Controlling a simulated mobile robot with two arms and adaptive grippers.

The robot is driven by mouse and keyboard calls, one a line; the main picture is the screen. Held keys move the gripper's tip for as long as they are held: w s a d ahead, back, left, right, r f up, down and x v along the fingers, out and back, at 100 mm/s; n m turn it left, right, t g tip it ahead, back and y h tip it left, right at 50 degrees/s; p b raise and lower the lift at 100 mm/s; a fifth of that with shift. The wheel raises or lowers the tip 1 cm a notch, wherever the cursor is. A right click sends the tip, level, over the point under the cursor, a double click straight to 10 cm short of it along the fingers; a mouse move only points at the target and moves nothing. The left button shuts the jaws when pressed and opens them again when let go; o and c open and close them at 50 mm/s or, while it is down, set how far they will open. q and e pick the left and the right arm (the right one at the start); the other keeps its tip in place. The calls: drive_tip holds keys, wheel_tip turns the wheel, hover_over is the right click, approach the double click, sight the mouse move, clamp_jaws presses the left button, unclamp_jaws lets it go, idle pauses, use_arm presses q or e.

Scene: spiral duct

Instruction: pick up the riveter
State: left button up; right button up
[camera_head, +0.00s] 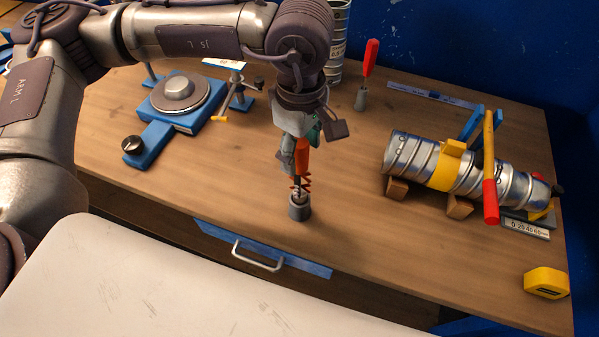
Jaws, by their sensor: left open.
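My left gripper (297,150) comes down from above and is open at the top of the orange handle. Its fingers partly hide the handle's upper end, and I cannot tell if they touch it. My right gripper is not in view.
A ribbed metal duct (412,158) rests on wooden blocks at right, with a yellow-and-red bar (489,160) across it. A blue turntable fixture (182,100) stands left. A red-handled tool (370,58) stands behind. A yellow box (546,283) lies front right.

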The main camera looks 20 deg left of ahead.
sight(300, 182)
use_arm(q)
drive_tip(key=shift+w+a+f+p, duration=0.1)
drive_tip(key=shift+f+p, duration=0.45)
drive_tip(key=shift+f, duration=1.25)
clamp_jaws()
